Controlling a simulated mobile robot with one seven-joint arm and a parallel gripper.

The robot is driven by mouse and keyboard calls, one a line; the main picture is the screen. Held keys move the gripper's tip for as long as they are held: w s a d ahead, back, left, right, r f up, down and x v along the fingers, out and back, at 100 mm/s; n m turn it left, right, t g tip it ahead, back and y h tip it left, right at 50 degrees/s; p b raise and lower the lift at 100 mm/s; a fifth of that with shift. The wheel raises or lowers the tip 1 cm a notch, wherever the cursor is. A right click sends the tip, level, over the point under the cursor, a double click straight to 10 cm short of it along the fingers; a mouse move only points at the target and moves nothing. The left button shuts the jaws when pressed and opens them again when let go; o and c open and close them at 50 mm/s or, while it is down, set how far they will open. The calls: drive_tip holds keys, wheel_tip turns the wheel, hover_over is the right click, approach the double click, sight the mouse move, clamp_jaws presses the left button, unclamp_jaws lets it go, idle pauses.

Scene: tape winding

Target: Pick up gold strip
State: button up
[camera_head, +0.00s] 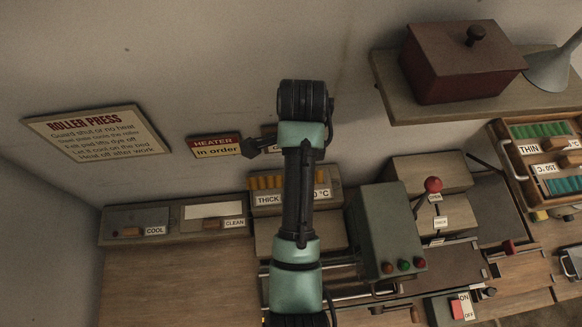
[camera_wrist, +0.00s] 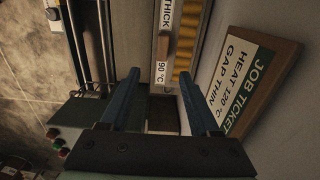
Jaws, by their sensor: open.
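Several gold strips (camera_head: 265,182) lie in a row in a wooden tray (camera_head: 262,211) labelled THICK, against the wall; my arm hides part of the tray. In the wrist view the gold strips (camera_wrist: 184,50) show beyond my fingertips, beside a label reading 90 °C. My gripper (camera_wrist: 159,78) is open, its two blue fingers apart with nothing between them. The strips are ahead of the fingers, not touched as far as I can see.
A job ticket (camera_wrist: 245,85) reading HEAT 120 °C, GAP THIN stands right of the fingers in the wrist view. A green control box (camera_head: 383,235) with a red-knobbed lever beside it stands right of my arm. A THIN tray (camera_head: 506,160) holds green strips. Bare wood (camera_head: 175,280) lies left.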

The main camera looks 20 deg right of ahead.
drive_tip(key=f, duration=0.1)
drive_tip(key=f+b, duration=0.1)
drive_tip(key=f, duration=0.3)
drive_tip(key=shift+w+f, duration=0.1)
drive_tip(key=shift+w, duration=0.15)
drive_tip(key=shift+s+a+f, duration=0.15)
drive_tip(key=shift+f, duration=0.55)
drive_tip(key=f+p, duration=0.1)
drive_tip(key=f, duration=0.2)
drive_tip(key=shift+w+a+f+p, duration=0.15)
drive_tip(key=shift+w+f+p, duration=0.1)
drive_tip(key=shift+p, duration=0.1)
drive_tip(key=shift+s+f, duration=0.1)
drive_tip(key=shift+f, duration=0.5)
clamp_jaws()
